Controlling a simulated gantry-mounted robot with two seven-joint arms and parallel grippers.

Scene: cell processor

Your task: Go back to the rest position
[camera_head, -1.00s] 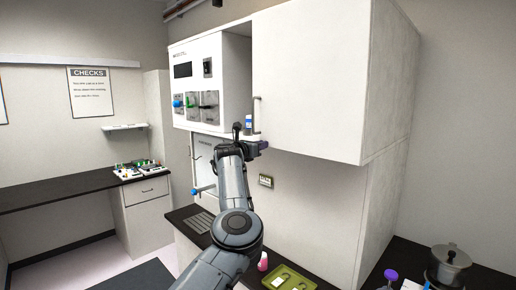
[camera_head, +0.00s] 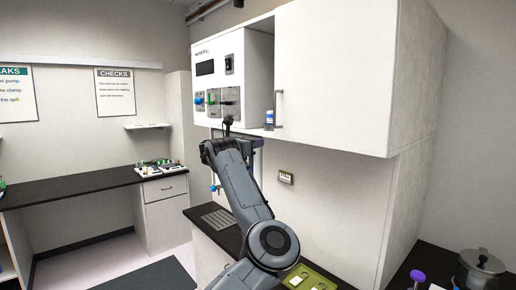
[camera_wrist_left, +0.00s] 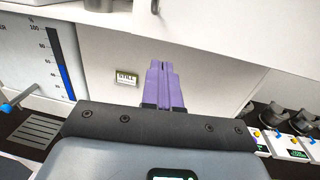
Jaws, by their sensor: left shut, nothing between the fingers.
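My left arm rises from the bottom of the head view, and its gripper (camera_head: 258,143) is just below the white processor cabinet (camera_head: 340,75), partly hidden behind my wrist. In the left wrist view its purple fingers (camera_wrist_left: 165,86) are together with nothing between them. They point toward the pale wall under the cabinet. A small blue-capped bottle (camera_head: 269,119) stands at the cabinet's lower edge beside the door handle, apart from the gripper. My right gripper is in neither view.
The control panel (camera_head: 218,75) with coloured knobs is above my wrist. Below is a dark counter (camera_head: 212,232) with a keyboard-like grille and a green tray (camera_head: 291,282). A metal pot (camera_head: 482,270) stands at lower right. A side bench (camera_head: 65,187) is at left.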

